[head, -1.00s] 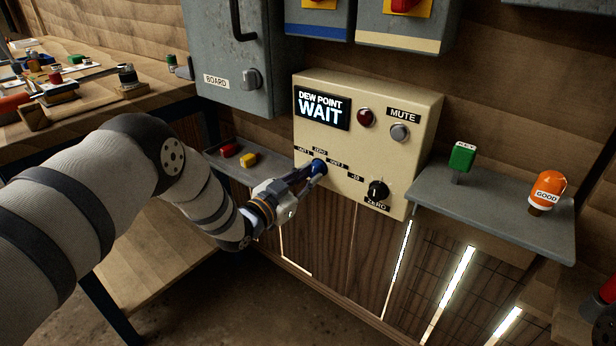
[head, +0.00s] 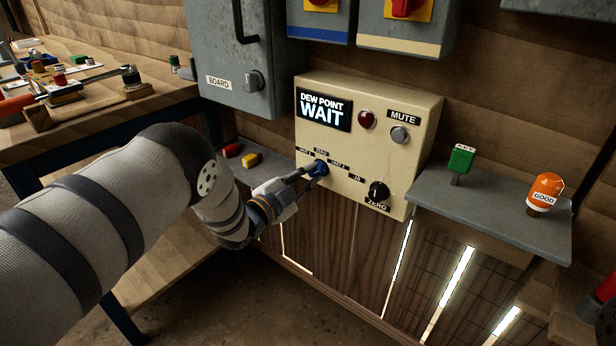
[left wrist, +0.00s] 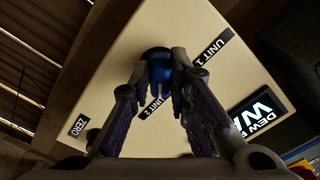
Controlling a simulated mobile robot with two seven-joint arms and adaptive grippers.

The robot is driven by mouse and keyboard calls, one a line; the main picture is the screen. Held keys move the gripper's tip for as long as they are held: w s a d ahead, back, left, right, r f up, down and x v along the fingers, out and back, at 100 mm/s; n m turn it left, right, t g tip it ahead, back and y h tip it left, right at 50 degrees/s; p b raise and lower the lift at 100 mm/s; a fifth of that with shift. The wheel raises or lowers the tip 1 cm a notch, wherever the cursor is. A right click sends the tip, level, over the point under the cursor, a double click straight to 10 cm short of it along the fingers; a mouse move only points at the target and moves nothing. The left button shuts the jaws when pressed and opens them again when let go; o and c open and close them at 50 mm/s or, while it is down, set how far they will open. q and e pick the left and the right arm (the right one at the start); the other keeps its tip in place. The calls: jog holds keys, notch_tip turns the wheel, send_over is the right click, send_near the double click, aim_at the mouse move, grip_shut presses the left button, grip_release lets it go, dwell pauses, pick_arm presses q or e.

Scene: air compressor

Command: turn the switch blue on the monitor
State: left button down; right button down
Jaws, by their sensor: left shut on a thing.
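The monitor (head: 352,185) is a cream box whose display (head: 323,108) reads DEW POINT WAIT. Its blue switch (head: 319,168) is a round knob at the lower left of the front, between the UNIT 1 and UNIT 2 labels. My left gripper (head: 309,172) is shut on the blue switch, coming from the lower left. In the left wrist view, the blue switch (left wrist: 157,60) sits between the fingertips, and a pale mark on it lies toward the UNIT 2 label (left wrist: 155,107). The fingers partly hide the switch.
A black ZERO knob (head: 378,192), a red lamp (head: 366,120) and a MUTE button (head: 399,134) share the monitor's face. A grey shelf (head: 480,212) at right holds a green KEY piece (head: 461,159) and an orange GOOD piece (head: 545,190). A grey BOARD cabinet (head: 232,60) stands above left.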

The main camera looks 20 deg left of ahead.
pick_arm(q)
jog(key=shift+f, duration=0.1)
dwell(0.4)
jog(key=c, duration=1.5)
grip_release()
jog(key=shift+s+a, duration=0.1)
jog(key=shift+s, duration=0.05)
jog(key=v, duration=1.1)
jog(key=shift+s+a, duration=0.1)
jog(key=shift+s, duration=0.3)
